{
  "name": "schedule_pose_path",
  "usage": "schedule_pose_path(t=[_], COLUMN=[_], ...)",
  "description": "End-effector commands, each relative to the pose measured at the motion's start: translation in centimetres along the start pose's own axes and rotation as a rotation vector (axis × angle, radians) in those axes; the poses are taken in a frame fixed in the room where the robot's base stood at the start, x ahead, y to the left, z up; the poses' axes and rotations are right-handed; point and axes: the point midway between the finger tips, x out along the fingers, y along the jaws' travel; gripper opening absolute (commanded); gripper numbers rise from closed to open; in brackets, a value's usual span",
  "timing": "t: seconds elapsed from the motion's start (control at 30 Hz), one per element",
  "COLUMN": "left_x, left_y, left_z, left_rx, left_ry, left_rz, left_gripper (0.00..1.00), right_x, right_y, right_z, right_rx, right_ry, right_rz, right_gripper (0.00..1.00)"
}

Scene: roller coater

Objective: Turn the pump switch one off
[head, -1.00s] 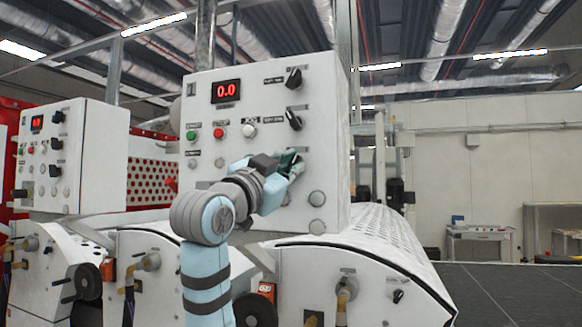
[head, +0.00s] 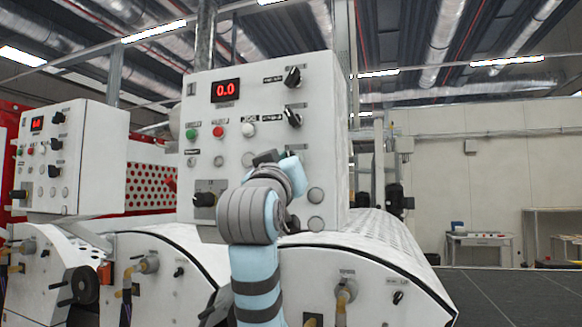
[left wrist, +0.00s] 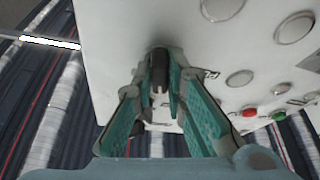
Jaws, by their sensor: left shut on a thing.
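The white control panel (head: 240,140) carries a column of black rotary switches on its right side. An upper switch (head: 293,77) and a middle switch (head: 293,117) show clearly; the labels are too small to read. My left arm reaches up to the panel just below the middle switch, and its wrist hides the gripper's fingers in the head view. In the left wrist view my left gripper (left wrist: 160,88) is shut on a black switch knob (left wrist: 158,62), with a green-padded finger on each side. I cannot tell which label this knob has. My right gripper is not in view.
The panel also has a red 0.0 display (head: 226,90), a green button (head: 191,134), a red button (head: 218,132) and a large black knob (head: 204,199). A similar panel (head: 90,160) stands at left. The floor at right (head: 500,295) is clear.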

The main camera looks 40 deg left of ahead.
Motion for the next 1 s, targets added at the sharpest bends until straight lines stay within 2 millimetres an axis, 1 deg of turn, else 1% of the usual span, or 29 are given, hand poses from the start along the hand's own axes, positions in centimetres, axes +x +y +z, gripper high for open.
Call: schedule_pose_path(t=[0.2,0.4,0.6,0.97,1.0], left_x=[0.01,0.03,0.03,0.03,0.03], left_y=[0.11,0.1,0.1,0.09,0.09], left_z=[0.07,0.03,0.03,0.02,0.02], left_rx=[-0.134,-0.209,-0.242,-0.247,-0.247], left_ry=[-0.003,-0.002,-0.002,-0.002,-0.002], left_rz=[-0.055,-0.087,-0.101,-0.102,-0.102], left_gripper=[0.0,0.0,0.0,0.0,0.14], right_x=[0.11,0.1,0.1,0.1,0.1], right_y=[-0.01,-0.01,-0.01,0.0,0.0], right_z=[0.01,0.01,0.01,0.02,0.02], right_rx=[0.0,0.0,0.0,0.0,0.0], right_ry=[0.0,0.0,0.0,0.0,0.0], right_rz=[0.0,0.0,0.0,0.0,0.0], right_gripper=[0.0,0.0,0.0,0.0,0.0])
